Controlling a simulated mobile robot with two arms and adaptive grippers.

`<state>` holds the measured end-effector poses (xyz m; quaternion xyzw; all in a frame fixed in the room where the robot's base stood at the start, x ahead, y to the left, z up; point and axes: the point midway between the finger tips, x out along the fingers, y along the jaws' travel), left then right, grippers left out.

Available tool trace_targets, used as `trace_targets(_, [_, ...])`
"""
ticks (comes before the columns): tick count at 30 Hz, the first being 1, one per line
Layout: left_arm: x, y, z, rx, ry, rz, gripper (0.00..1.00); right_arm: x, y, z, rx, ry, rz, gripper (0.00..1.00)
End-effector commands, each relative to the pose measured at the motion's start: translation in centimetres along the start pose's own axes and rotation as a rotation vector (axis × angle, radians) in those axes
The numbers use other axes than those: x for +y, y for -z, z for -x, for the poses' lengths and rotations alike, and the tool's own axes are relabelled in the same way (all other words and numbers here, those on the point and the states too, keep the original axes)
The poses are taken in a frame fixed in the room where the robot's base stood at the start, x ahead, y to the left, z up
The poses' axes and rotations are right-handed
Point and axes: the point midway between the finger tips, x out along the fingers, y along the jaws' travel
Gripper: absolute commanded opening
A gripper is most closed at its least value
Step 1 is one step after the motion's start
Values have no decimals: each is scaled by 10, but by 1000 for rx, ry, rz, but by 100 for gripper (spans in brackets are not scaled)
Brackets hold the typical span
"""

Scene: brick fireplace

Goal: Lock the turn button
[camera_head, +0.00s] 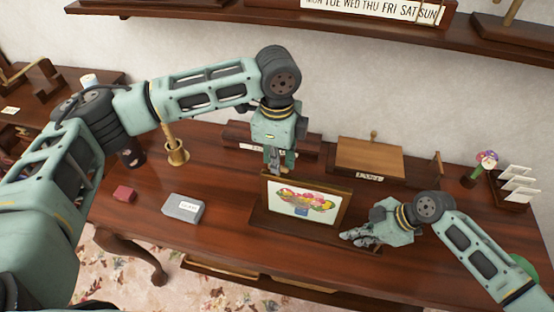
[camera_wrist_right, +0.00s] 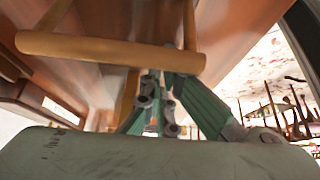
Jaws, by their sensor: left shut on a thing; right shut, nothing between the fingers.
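A framed picture (camera_head: 303,199) of a fruit basket stands on a dark wooden base (camera_head: 285,233) on the desk. My left gripper (camera_head: 276,172) comes down from above at the frame's upper left corner and is shut on the frame there. My right gripper (camera_head: 357,236) is shut and empty, low in front of the base near its right end. In the right wrist view, the fingers (camera_wrist_right: 157,125) are close together below a light wooden bar (camera_wrist_right: 110,50). I cannot make out the turn button for sure in either view.
On the desk (camera_head: 240,230) are a grey box (camera_head: 183,208), a red block (camera_head: 125,194), a brass holder (camera_head: 176,152), a wooden box (camera_head: 369,158), a flower vase (camera_head: 470,180) and a card rack (camera_head: 512,197). A shelf (camera_head: 270,15) hangs above.

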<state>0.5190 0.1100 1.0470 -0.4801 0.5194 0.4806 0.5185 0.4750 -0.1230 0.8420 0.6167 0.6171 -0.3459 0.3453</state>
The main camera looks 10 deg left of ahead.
Motion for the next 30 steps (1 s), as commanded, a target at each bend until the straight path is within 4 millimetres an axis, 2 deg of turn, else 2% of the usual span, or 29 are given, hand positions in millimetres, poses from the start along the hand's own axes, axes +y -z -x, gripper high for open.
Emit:
trace_targets(8, [0,1,0,1,2,-165,0,0,-1,0,-2,0,0,0])
trace_targets(30, [0,0,1,-1,2,-861,0,0,-1,0,-2,0,-1,0])
